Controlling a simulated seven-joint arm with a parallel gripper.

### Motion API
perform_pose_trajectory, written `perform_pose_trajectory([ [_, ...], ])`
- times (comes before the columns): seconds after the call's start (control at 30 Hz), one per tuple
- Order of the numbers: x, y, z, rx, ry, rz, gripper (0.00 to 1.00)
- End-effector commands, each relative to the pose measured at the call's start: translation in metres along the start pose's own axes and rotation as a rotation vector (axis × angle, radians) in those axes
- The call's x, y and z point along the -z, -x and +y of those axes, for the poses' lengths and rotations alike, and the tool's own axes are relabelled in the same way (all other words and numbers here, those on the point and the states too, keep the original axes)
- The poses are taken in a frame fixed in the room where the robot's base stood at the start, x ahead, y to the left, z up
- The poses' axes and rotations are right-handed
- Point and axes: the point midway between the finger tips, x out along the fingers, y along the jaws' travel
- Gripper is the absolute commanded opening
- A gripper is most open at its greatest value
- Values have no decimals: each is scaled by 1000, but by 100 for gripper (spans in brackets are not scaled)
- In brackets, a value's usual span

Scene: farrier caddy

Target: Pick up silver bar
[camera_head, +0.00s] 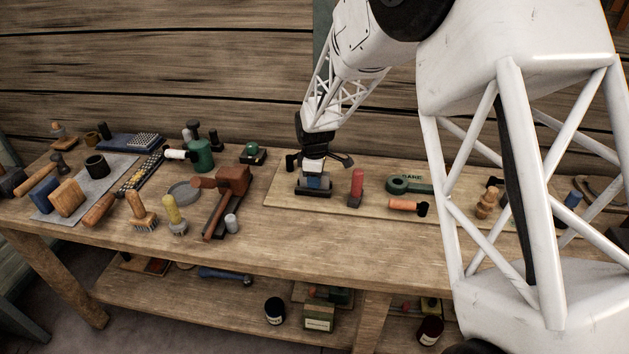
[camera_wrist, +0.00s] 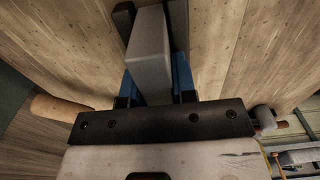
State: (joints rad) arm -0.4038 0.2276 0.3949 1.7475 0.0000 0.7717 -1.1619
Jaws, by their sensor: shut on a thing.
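A silver-grey bar (camera_wrist: 150,52) sits between the two fingers of my gripper (camera_wrist: 151,30) in the wrist view. The fingers are dark with blue inner parts and are shut on the bar from both sides. In the head view my gripper (camera_head: 314,184) points down low over the pale board on the workbench. The bar is mostly hidden there by the gripper and cannot be made out clearly. I cannot tell whether the bar touches the board or is lifted.
A red-handled tool (camera_head: 356,187) stands just right of my gripper. The bench front (camera_head: 310,236) is clear.

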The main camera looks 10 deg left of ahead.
Motion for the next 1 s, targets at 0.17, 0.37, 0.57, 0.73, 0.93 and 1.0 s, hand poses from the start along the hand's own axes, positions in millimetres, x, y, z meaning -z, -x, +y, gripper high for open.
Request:
perform_pose_trajectory([
  [0.17,0,4,0,-1,0,1,0],
  [0.37,0,18,0,-2,0,1,0],
  [0.57,-2,37,-6,0,0,0,0],
  [0.73,-11,38,-27,0,0,0,0],
  [0.93,-24,42,-56,-1,0,1,0],
  [1.0,-28,43,-66,-1,0,0,0],
])
